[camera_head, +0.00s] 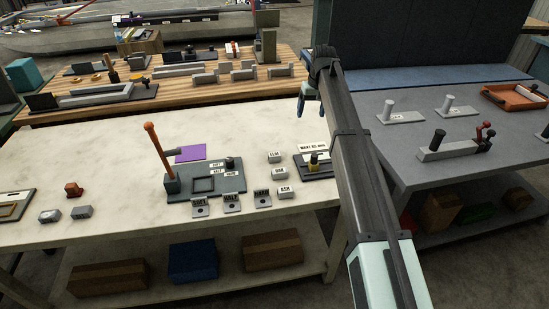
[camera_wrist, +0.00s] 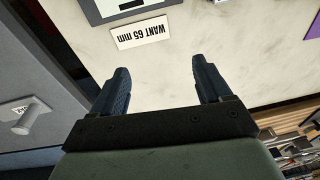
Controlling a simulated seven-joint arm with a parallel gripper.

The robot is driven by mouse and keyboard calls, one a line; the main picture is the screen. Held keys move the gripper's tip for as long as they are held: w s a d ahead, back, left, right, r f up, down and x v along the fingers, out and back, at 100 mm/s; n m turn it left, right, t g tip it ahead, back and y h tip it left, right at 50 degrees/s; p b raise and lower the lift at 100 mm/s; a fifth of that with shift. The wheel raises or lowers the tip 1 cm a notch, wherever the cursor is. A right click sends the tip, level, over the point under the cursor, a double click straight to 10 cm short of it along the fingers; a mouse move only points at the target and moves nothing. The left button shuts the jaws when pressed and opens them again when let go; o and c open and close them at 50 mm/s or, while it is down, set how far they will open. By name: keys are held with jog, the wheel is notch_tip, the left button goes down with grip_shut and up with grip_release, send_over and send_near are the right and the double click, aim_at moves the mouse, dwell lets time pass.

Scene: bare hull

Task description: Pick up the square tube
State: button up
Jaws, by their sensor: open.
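I cannot single out a square tube with certainty in either view. Pale grey bars and blocks (camera_head: 203,79) lie on the wooden bench at the back, too small to tell whether any is a square tube. My gripper (camera_head: 308,100) hangs above the right end of the white bench, near the gap to the grey bench. In the wrist view its two dark blue fingers (camera_wrist: 160,70) are apart with nothing between them. A "WANT 65 mm" label (camera_wrist: 142,33) lies on the bench top beyond the fingers; it also shows in the head view (camera_head: 312,147).
The white bench (camera_head: 110,145) holds a grey fixture (camera_head: 232,180) with an upright orange lever (camera_head: 157,148), a purple sheet (camera_head: 190,154) and several small labelled blocks. The grey bench (camera_head: 480,185) carries pegs and an orange tray (camera_head: 514,97). The white bench's back left is clear.

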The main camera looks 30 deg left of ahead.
jog(key=s+a+f+h, duration=0.2)
jog(key=s+a, duration=0.7)
jog(key=s, duration=0.2)
send_over(274, 154)
jog(key=f, duration=0.5)
jog(key=a+f, duration=0.1)
jog(key=f, duration=0.2)
jog(key=shift+w, duration=0.3)
jog(key=shift+s+d+f, duration=0.1)
jog(key=shift+d+f, duration=0.1)
jog(key=shift+f, duration=0.55)
jog(key=shift+s+d+f, duration=0.1)
jog(key=shift+d+f, duration=0.1)
jog(key=shift+f, duration=0.6)
jog(key=shift+s+d+f, duration=0.1)
jog(key=shift+d+f, duration=0.1)
jog(key=shift+f, duration=1)
jog(key=c, duration=1.1)
jog(key=shift+r, duration=0.1)
